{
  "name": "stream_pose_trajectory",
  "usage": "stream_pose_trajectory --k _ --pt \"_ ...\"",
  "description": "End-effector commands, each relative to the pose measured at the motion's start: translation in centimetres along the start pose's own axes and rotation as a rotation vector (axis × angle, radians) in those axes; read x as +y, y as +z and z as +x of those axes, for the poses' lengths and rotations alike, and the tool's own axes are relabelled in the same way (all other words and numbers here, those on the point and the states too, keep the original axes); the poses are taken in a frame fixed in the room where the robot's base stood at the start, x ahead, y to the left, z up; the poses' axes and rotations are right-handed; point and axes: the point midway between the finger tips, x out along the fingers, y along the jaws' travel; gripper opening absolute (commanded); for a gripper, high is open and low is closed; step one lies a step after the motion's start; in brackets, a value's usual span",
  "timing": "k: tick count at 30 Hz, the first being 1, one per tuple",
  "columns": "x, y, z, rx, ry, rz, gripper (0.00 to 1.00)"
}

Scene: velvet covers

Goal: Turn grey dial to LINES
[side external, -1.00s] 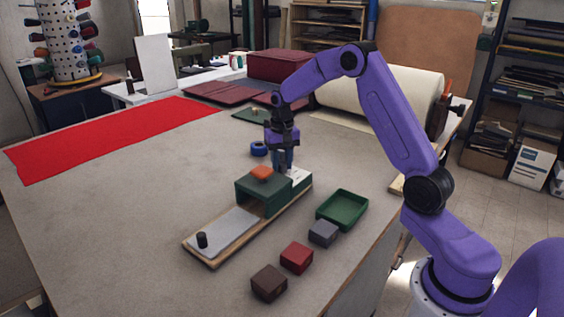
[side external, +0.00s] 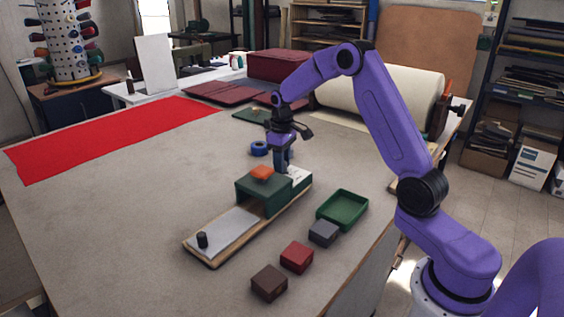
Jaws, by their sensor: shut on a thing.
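My gripper (side external: 281,167) points straight down at the far end of a wooden-based device. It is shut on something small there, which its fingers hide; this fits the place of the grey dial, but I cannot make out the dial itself. A white label plate (side external: 299,175) shows just right of the fingers, and its lettering is too small to read. The device has a green housing (side external: 263,194) with an orange piece (side external: 262,172) on top. A grey sliding plate (side external: 227,230) with a black knob (side external: 202,240) extends toward the near left.
A green tray (side external: 342,209) stands right of the device. Grey (side external: 323,233), red (side external: 297,257) and brown (side external: 269,283) blocks lie in a row nearer the front. A blue ring (side external: 259,149) lies behind the device. Red cloth (side external: 110,140) covers the back left; the left table is clear.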

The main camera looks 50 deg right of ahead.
Motion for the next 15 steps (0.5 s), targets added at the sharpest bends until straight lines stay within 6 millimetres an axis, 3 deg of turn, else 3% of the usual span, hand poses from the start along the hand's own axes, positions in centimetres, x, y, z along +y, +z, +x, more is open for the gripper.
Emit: stream_pose_trajectory --k 15 --pt "-0.02 -0.05 -0.13 0.002 0.000 -0.036 0.03"
